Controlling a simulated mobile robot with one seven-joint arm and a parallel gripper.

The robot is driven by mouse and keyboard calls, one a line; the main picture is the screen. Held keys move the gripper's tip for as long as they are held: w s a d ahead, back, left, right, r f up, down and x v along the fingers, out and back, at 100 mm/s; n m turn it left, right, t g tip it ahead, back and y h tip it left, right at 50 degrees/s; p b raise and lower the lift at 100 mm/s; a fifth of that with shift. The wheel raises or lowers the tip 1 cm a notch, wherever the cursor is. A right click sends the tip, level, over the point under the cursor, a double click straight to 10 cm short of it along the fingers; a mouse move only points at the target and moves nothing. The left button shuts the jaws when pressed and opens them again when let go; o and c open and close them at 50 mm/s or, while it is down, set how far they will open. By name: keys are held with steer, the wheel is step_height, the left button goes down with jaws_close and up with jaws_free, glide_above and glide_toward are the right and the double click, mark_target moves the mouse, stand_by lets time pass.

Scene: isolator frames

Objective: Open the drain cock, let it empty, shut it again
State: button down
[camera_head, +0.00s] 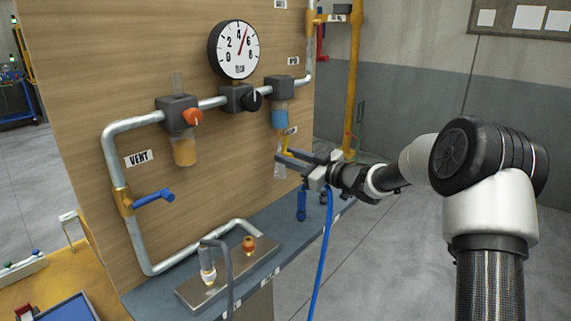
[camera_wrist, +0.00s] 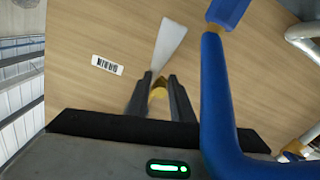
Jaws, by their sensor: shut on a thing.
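The air unit on the wooden board has a right-hand bowl holding blue (camera_head: 280,118). A small yellow cock (camera_head: 287,152) sits below it, and a pale, narrow tapered piece (camera_head: 279,171) hangs under that. My gripper (camera_head: 284,157) reaches in from the right, at the yellow part. In the wrist view the jaws (camera_wrist: 159,80) are shut on the yellow part (camera_wrist: 158,93), with the pale tapered piece (camera_wrist: 169,42) beyond the tips. The fingers partly hide the yellow part, and I cannot tell whether the cock is open.
A left bowl (camera_head: 184,152) holds amber liquid. A round gauge (camera_head: 237,50) points between 4 and 6. A blue-handled valve (camera_head: 153,197) marked VENT is at lower left. A blue curved bar or hose (camera_wrist: 218,110) passes close right of the jaws. A grey bench (camera_head: 240,265) lies below.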

steer(key=shift+w+d+r+n+b, duration=0.1)
steer(key=shift+w+n+b, duration=0.15)
steer(key=shift+n+b, duration=0.5)
steer(key=shift+w+d+n+b, duration=0.1)
steer(key=shift+w+n+b, duration=0.15)
steer(key=shift+n, duration=0.9)
steer(key=c, duration=1.7)
jaws_free()
steer(key=shift+c, duration=0.2)
steer(key=shift+d, duration=0.2)
steer(key=p+v, duration=0.2)
steer(key=v, duration=1.5)
steer(key=shift+s+d, duration=0.1)
